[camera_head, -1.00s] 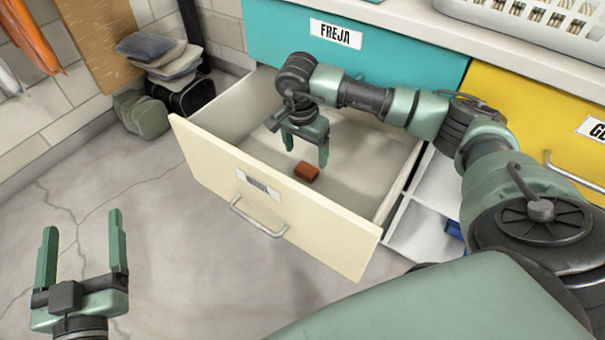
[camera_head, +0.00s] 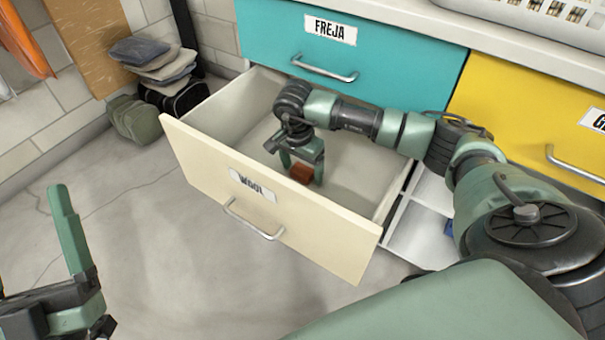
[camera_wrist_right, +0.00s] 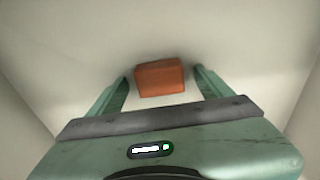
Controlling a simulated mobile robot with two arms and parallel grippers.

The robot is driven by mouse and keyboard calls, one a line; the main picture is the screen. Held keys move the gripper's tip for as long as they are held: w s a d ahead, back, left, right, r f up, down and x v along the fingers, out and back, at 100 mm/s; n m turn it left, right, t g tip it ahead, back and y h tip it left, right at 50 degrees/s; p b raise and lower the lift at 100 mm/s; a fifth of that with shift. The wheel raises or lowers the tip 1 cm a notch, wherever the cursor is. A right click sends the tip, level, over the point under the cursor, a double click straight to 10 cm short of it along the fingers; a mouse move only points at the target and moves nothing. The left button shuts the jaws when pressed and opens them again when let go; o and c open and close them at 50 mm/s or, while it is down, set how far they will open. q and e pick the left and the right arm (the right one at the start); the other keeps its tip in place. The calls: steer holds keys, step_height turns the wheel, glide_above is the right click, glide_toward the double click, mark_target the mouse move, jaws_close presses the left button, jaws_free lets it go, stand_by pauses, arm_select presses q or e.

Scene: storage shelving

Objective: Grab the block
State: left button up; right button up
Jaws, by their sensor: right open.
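The block (camera_head: 301,174) is small and reddish brown. It lies on the floor of the open cream drawer (camera_head: 262,215), which is labelled WOOL. My right gripper (camera_head: 303,166) reaches down into the drawer with its fingers open over the block. In the right wrist view the block (camera_wrist_right: 160,78) sits between and slightly beyond the two fingertips, with a gap on each side. My left gripper (camera_head: 70,230) is at the lower left, outside the drawer and empty. One of its fingers shows upright, well away from the other side, which the picture edge cuts off.
The drawer's walls surround my right gripper. A shut teal drawer (camera_head: 390,50) labelled FREJA is behind, and a yellow drawer (camera_head: 540,125) is at the right. A white basket (camera_head: 570,22) stands on the counter. Bags and folded cloths (camera_head: 150,60) lie by the wall. The floor at left is clear.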

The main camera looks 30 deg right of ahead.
steer(key=c, duration=1.4)
steer(key=shift+r, duration=0.1)
steer(key=shift+c, duration=0.2)
